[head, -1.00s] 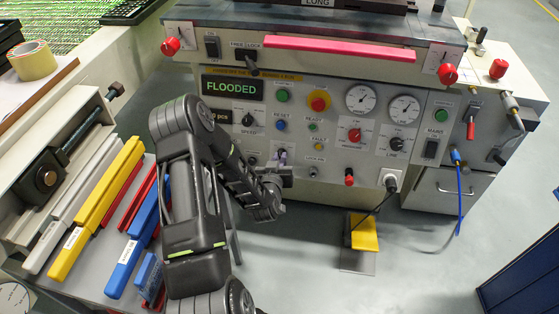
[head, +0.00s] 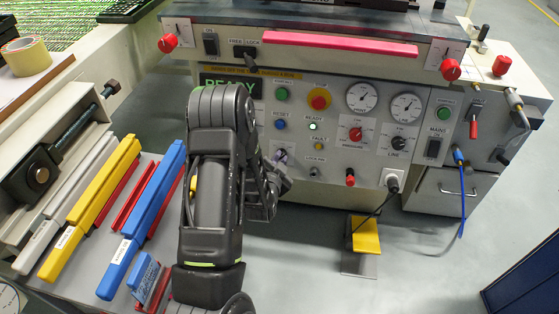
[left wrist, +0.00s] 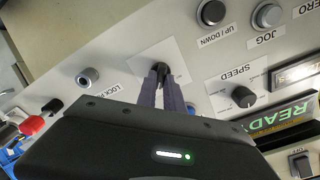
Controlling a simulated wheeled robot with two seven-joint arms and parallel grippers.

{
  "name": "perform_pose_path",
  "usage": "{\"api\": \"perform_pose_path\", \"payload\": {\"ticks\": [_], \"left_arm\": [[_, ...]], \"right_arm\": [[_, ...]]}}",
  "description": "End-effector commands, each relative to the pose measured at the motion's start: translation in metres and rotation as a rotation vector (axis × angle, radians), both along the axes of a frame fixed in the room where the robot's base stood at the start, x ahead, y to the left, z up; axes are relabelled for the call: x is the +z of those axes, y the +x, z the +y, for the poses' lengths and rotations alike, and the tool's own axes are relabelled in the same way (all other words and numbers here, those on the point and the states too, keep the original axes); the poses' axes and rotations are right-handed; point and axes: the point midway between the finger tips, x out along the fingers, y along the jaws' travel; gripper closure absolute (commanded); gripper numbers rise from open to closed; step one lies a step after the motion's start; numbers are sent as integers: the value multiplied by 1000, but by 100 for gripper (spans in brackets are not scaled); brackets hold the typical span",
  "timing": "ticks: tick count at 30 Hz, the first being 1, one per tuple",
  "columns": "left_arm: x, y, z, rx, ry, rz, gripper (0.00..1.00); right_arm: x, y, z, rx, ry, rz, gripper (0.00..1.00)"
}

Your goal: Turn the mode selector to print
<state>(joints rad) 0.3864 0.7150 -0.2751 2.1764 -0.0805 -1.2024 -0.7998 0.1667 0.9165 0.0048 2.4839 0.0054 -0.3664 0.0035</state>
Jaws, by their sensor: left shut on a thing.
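The mode selector (left wrist: 160,67) is a small dark knob on a white plate in the left wrist view. Its plate's lettering is hidden. My left gripper (left wrist: 162,78) is shut on this knob, with both fingers reaching straight to the panel. In the head view, my left gripper (head: 281,156) is at the lower left of the control panel, and the knob is hidden behind its fingers. The display (left wrist: 284,118) reads READY in green. It also shows in the head view (head: 229,84), partly covered by my arm. My right gripper is not in view.
The speed knob (left wrist: 243,97), up/down button (left wrist: 211,13), jog button (left wrist: 267,15) and a lock socket (left wrist: 88,77) surround the selector. A red-capped control (head: 350,178) and a plugged cable (head: 392,184) are to the right. Blue (head: 150,215) and yellow (head: 95,205) bars lie at left.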

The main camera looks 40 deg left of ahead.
Motion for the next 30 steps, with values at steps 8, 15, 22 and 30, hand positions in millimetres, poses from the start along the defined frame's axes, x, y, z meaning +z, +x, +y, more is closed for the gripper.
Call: {"api": "perform_pose_path", "payload": {"ticks": [8,15,22,30], "left_arm": [[0,0,0,-26,77,43,100],[0,-1,0,-31,88,50,100],[-1,-1,1,-31,87,50,87],[0,0,0,-31,86,49,66]], "right_arm": [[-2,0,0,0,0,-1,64],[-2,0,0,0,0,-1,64],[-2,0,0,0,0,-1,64],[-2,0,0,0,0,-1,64]]}}
